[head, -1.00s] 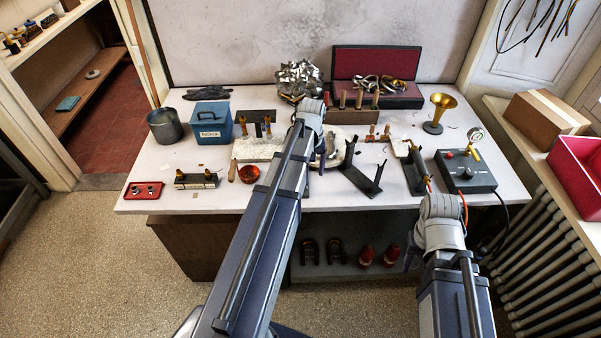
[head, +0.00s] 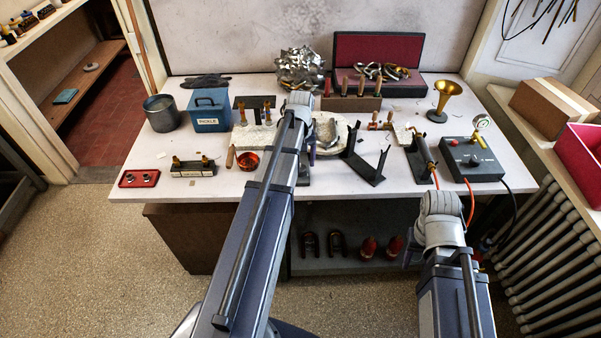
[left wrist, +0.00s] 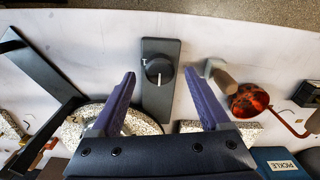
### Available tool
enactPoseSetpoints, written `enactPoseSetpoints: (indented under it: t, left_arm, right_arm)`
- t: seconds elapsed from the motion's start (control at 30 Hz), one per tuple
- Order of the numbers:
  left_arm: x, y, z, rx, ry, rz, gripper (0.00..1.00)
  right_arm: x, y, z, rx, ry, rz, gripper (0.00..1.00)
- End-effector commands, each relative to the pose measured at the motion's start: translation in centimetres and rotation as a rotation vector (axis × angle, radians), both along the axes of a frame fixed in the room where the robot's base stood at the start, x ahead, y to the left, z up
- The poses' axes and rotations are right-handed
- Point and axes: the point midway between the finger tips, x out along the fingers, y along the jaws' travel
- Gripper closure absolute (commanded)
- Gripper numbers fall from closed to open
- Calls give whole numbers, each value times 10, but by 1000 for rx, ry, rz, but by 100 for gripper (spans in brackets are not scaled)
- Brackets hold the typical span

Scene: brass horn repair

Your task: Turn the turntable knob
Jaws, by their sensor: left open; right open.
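The turntable knob (left wrist: 159,70) is a round black dial with a white pointer line. It sits on a dark rectangular plate (left wrist: 158,103) and shows in the left wrist view. My left gripper (left wrist: 161,76) is open, with one purple finger on each side of the knob and clear gaps to it. A round speckled disc (left wrist: 76,128) lies beyond the plate, partly hidden by the gripper. In the head view my left arm hides the knob and most of the left gripper (head: 312,150). My right gripper (head: 411,254) is low before the bench, mostly hidden behind its wrist.
A red-brown bowl (left wrist: 248,100) and a wooden-handled tool (left wrist: 222,77) lie close to the right finger in the wrist view. A dark angled stand (head: 365,165) is right of my left arm. A control box (head: 470,159) stands further right.

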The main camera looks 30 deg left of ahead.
Motion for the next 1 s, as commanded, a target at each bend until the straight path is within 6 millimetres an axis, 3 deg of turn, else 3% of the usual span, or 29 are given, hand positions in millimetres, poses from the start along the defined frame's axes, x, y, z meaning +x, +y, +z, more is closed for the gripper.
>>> enactPoseSetpoints:
  t: [0.03,0.13,0.5,1.0]
  left_arm:
    - [0,0,-13,0,0,0,20]
    - [0,0,-21,0,0,0,20]
    - [0,0,-23,0,0,0,20]
    - [0,0,-23,0,0,0,77]
  right_arm:
    - [0,0,-13,0,0,0,50]
    - [0,0,-21,0,0,0,50]
    - [0,0,-23,0,0,0,50]
    - [0,0,-23,0,0,0,50]
